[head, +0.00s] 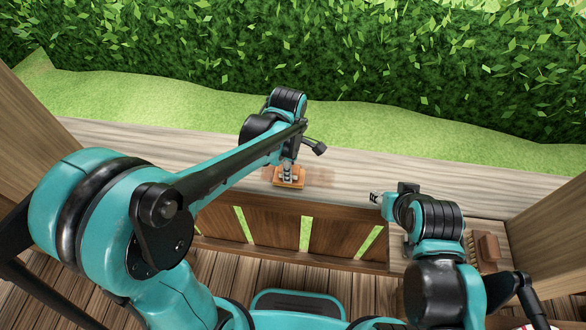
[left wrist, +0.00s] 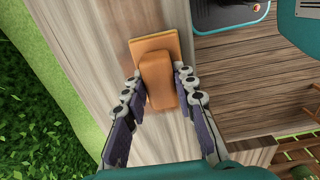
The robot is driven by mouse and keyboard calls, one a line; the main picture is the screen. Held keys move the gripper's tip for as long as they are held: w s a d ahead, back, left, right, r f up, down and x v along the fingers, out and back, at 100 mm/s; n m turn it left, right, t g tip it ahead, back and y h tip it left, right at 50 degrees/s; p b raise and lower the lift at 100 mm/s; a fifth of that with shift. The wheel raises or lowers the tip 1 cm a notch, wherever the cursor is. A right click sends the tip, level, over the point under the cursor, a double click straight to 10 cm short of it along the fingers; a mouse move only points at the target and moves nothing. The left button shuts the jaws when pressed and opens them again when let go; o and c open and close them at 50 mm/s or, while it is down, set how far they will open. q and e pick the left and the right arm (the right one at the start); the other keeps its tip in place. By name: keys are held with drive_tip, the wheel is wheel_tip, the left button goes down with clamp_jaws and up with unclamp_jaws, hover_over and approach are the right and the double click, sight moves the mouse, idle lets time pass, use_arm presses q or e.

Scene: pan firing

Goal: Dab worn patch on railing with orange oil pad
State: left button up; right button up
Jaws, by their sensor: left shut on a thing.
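The orange oil pad (head: 290,183) lies flat on the pale wooden railing (head: 400,178), at the left end of a faint reddish-brown worn patch (head: 320,177). In the left wrist view the pad is an orange block (left wrist: 157,80) on a wider orange base, resting on the wood. My left gripper (head: 287,172) is shut on the block, one finger on each side.
A small wooden ledge (head: 400,262) at the right bears a brown brush-like block (head: 487,248) beside my right arm. Slatted panels (head: 270,235) stand below the railing. A green hedge (head: 300,60) rises beyond it. The railing right of the pad is clear.

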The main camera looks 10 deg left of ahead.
use_arm(q)
drive_tip(key=shift+a, duration=0.2)
drive_tip(key=shift+d, duration=0.2)
drive_tip(key=shift+s+d+f, duration=0.1)
drive_tip(key=shift+s+d, duration=0.05)
drive_tip(key=shift+d, duration=0.6)
drive_tip(key=shift+a, duration=0.2)
drive_tip(key=shift+a, duration=0.6)
drive_tip(key=shift+d, duration=0.2)
drive_tip(key=shift+d+r, duration=0.2)
drive_tip(key=shift+d, duration=0.4)
